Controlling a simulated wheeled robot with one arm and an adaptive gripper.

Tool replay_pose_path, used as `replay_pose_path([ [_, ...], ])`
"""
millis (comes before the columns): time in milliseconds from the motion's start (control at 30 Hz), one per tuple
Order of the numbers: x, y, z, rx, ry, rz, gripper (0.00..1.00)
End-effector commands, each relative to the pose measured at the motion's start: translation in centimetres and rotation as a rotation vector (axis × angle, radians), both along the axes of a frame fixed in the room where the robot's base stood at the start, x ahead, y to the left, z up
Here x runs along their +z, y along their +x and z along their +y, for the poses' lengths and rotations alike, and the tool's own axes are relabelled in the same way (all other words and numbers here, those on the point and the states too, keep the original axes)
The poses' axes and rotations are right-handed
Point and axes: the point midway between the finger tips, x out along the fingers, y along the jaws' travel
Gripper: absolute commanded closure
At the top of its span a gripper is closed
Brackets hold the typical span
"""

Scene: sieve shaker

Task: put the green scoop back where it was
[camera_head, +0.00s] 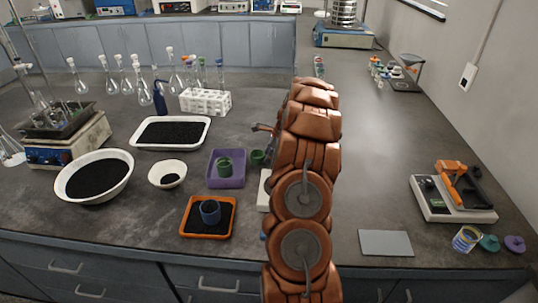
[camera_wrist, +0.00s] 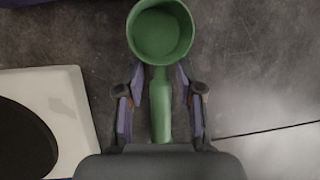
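The green scoop (camera_wrist: 160,35) has a round cup at the top of the wrist view and a handle (camera_wrist: 160,110) running down towards my wrist. In the head view its cup (camera_head: 258,157) shows just left of my arm. My gripper (camera_wrist: 160,78) is open, with one finger on each side of the handle and a visible gap on both sides. My arm hides the gripper and most of the scoop in the head view. I cannot tell whether the scoop touches the counter.
Left of the scoop is a purple tray (camera_head: 239,180) with a green cup (camera_head: 224,166). An orange tray (camera_head: 185,229) holds a blue cup (camera_head: 210,211). A white item with a dark round area (camera_wrist: 75,95) lies close left of my gripper. The counter right of my arm has free room.

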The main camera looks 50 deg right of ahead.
Motion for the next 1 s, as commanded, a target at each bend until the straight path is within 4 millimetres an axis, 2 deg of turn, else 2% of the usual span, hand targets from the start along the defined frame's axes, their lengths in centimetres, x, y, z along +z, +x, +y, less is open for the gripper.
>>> replay_pose_path([
  [467,0.6,-0.1,-0.1,0.0,-0.002,-0.001,0.53],
  [667,3.1,-1.1,-0.4,0.001,-0.003,-0.004,0.53],
  [1000,8.9,-3.6,-1.2,-0.002,-0.003,-0.003,0.53],
])
